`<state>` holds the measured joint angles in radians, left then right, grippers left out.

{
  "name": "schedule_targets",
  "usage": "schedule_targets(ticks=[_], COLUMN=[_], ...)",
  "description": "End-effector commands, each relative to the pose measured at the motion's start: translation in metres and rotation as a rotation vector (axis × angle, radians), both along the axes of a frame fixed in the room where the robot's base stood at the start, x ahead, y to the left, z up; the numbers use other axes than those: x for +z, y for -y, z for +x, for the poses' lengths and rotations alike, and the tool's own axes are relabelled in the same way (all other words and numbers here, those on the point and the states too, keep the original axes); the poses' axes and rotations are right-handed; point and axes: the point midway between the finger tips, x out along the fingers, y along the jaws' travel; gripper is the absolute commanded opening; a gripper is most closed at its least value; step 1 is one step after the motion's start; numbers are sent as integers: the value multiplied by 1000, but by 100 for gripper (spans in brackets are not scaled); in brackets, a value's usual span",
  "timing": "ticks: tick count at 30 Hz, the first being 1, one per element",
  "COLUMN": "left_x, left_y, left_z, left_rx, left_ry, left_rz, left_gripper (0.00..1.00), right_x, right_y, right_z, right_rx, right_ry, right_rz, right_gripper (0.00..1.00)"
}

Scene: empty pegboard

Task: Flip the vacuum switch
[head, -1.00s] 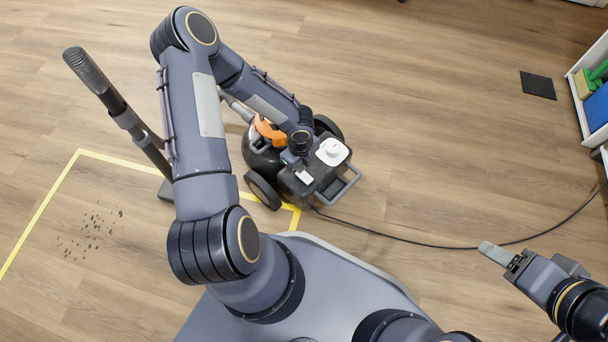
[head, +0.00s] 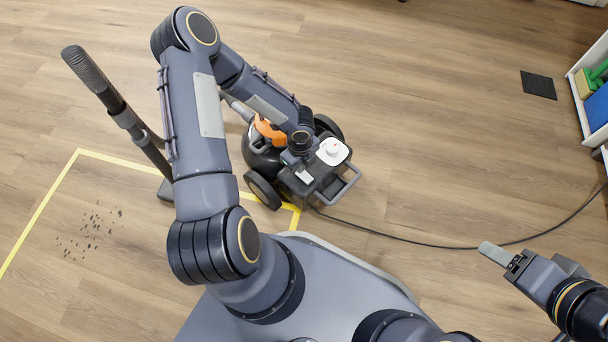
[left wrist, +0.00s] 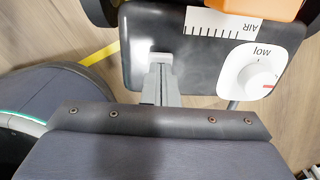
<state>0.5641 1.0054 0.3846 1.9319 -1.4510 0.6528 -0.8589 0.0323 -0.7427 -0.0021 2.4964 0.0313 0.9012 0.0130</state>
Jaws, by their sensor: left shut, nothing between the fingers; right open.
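The vacuum (head: 262,158) is a dark canister with black wheels and a grey handle, standing on the floor. Its black top panel (left wrist: 200,60) carries a white dial (left wrist: 262,76) marked LOW with a red line, and a white AIR scale (left wrist: 222,22). The dial also shows in the head view (head: 333,151). My left gripper (left wrist: 161,62) is shut and empty over the black panel, left of the dial. Whether its tips touch the panel I cannot tell. I cannot make out a separate switch; the gripper may cover it. My right gripper (head: 489,251) is open and empty above the floor at right.
An orange part (head: 268,132) sits on the vacuum beside my left arm. A black cable (head: 430,243) runs right across the floor. The vacuum wand (head: 115,108) stands at left by dark debris (head: 90,230) inside yellow tape (head: 42,208). A shelf (head: 580,85) is at far right.

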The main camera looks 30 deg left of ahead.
Motion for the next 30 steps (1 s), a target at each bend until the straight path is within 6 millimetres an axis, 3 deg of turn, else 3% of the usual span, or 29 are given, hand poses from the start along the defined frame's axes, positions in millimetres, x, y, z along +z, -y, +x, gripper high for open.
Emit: schedule_targets(ticks=[30], left_x=[-14], left_y=[0], left_z=[0], left_rx=[0], left_ry=[0], left_rz=[0], left_gripper=[0], right_x=[-13], right_y=[0], right_z=[0], right_rx=[0], right_ry=[0], right_rz=[0], right_gripper=[59])
